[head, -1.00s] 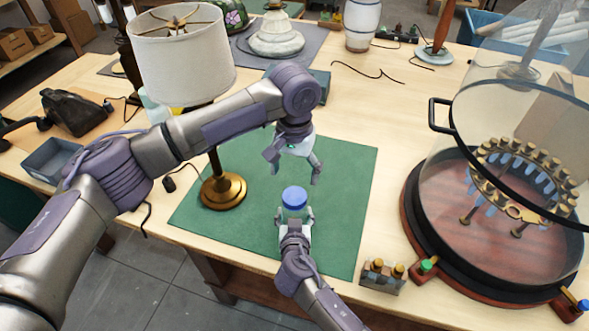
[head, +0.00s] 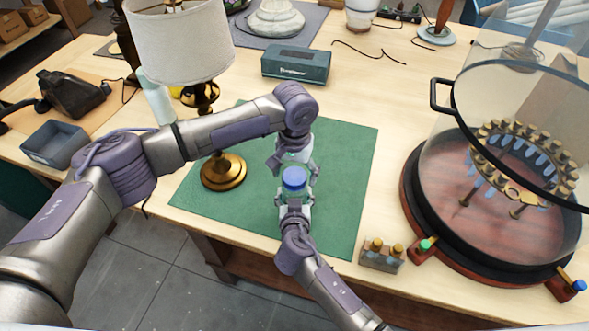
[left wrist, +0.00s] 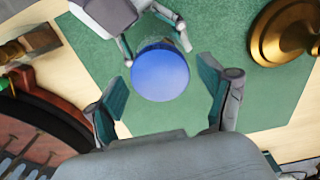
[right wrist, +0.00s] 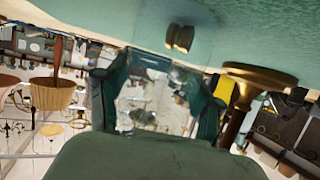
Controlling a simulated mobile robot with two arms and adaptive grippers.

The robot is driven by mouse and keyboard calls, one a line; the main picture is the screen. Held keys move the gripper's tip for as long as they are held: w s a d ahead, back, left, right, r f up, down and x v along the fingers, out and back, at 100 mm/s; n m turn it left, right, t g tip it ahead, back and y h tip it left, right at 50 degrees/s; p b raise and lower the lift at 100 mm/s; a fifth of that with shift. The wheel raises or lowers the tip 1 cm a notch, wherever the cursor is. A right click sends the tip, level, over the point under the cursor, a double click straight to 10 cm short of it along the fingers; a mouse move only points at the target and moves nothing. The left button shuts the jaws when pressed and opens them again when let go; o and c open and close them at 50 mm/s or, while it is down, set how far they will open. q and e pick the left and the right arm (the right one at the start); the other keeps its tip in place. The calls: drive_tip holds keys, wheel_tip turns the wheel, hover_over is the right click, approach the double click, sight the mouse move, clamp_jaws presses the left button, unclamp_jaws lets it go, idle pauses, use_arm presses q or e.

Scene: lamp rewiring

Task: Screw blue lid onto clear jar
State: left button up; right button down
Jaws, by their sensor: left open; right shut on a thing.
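The blue lid (head: 294,177) sits on top of the clear jar (head: 293,198) over the green mat (head: 345,175); whether its threads engage cannot be told. My right gripper (head: 295,207) is shut on the jar from the near side. In the right wrist view the clear jar (right wrist: 155,95) shows between its fingers. My left gripper (head: 294,168) is open just above and beyond the lid. In the left wrist view the round lid (left wrist: 160,73) shows between and slightly ahead of the open left fingers (left wrist: 168,100), apart from both. The lid hides most of the jar there.
A lamp with a brass base (head: 223,171) stands left of the jar. A glass dome on a wooden base (head: 470,225) is on the right. A small block with brass caps (head: 382,256) sits at the front edge. A dark teal box (head: 296,65) stands behind the mat.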

use_arm(q)
drive_tip(key=c, duration=1.2)
drive_tip(key=m, duration=1.1)
drive_tip(key=shift+m, duration=0.3)
drive_tip(key=o, duration=1.3)
wheel_tip(320, 180, up, 12)
